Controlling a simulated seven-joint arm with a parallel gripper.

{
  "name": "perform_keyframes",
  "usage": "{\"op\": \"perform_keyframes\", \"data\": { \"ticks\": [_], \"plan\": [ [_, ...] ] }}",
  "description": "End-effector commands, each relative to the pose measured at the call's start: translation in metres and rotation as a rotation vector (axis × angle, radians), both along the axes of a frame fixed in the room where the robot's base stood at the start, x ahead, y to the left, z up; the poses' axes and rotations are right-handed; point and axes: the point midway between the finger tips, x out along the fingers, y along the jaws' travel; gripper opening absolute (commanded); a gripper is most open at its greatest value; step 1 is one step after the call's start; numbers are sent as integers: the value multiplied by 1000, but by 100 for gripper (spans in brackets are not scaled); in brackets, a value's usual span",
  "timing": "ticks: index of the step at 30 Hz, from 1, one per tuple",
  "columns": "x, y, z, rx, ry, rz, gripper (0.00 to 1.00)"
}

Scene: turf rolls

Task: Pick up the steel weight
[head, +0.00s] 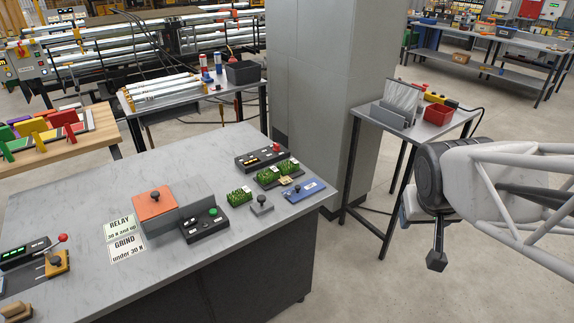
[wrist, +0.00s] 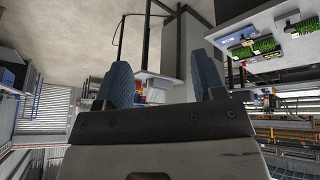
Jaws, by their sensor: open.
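The steel weight (head: 261,204) is a small grey block with a dark knob on top. It stands upright near the front right part of the grey table, between a black box with a green button and a blue device. My gripper (head: 437,260) hangs off the table's right side in the head view, well apart from the weight. In the wrist view my gripper (wrist: 163,78) shows two blue-padded fingers spread open with nothing between them. I cannot make out the weight clearly in the wrist view.
Green turf pieces (head: 239,195) and a blue device (head: 304,190) lie close to the weight. The black box with the green button (head: 204,224) is to its left. A grey pillar (head: 322,100) rises behind the table.

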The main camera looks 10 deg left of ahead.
Motion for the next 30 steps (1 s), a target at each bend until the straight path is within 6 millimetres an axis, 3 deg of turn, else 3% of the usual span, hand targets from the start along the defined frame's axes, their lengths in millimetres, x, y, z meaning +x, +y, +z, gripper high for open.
{"op": "perform_keyframes", "data": {
  "ticks": [6,15,24,30],
  "plan": [
    [77,25,-17,-35,-138,109,63],
    [166,82,-51,-18,-316,300,63],
    [228,161,-99,80,-461,523,63],
    [250,221,-138,189,-532,682,63]
  ]
}}
